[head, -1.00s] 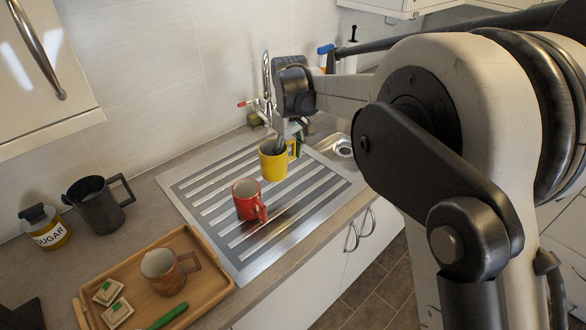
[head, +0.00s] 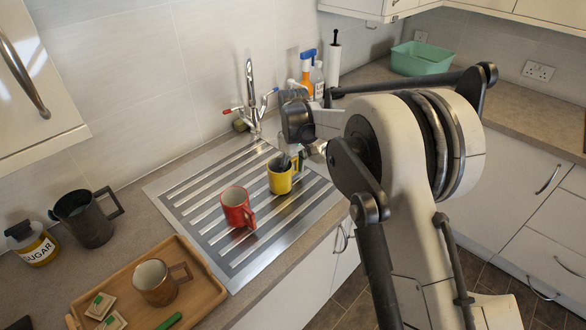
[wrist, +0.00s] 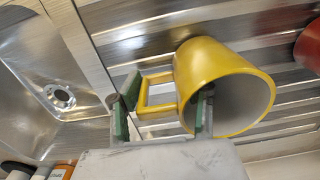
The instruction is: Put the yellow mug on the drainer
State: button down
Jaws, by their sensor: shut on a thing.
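The yellow mug (head: 280,181) is upright over the ribbed steel drainer (head: 198,168), right of a red mug (head: 237,207). I cannot tell whether its base touches the drainer. My gripper (head: 291,160) comes down on the mug's rim from above. In the wrist view, my gripper (wrist: 163,118) is shut on the yellow mug (wrist: 212,72). One finger is inside the mug and the other is outside, beyond the handle. The red mug (wrist: 309,45) shows at the right edge there.
The sink bowl (wrist: 48,85) lies beside the drainer, with a tap (head: 251,95) behind. A wooden tray (head: 205,290) with a brown mug (head: 155,283), a dark jug (head: 88,218) and a sugar jar (head: 32,244) stand left. Bottles (head: 307,75) and a green tub (head: 421,58) are behind right.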

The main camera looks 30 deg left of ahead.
jog(key=shift+f, duration=0.15)
jog(key=c, duration=1.1)
grip_release()
notch_tip(320, 180, up, 12)
jog(key=shift+r+b, duration=0.2)
jog(key=shift+b, duration=0.4)
jog(key=shift+d, duration=0.15)
